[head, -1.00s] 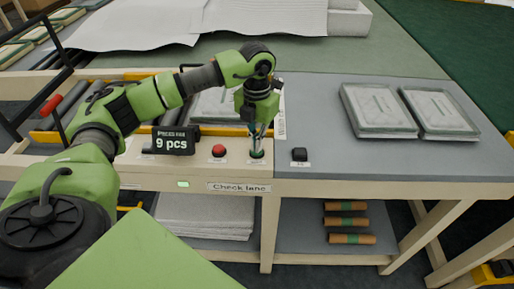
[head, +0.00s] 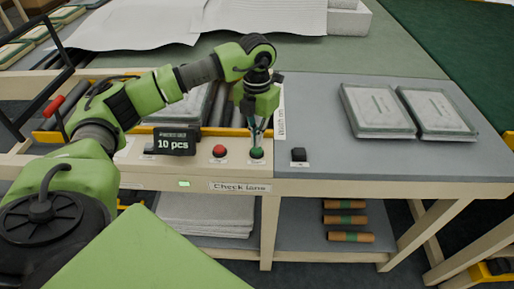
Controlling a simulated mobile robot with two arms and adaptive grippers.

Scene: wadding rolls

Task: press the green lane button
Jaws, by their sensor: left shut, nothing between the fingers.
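The green lane button (head: 257,153) sits on the cream front panel of the check lane, to the right of a red button (head: 219,151). My left gripper (head: 257,143) is shut and points down just above the green button. Its fingertips are at the button's top; I cannot tell whether they touch it. The small display (head: 176,142) to the left reads "10 pcs". My right gripper is not in view.
A small black button or box (head: 298,154) sits on the grey table (head: 330,155) to the right. Two wrapped packs (head: 376,110) lie farther right. Rollers (head: 221,104) run behind my gripper. Sheets and brown-green rolls (head: 345,220) lie on the lower shelf.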

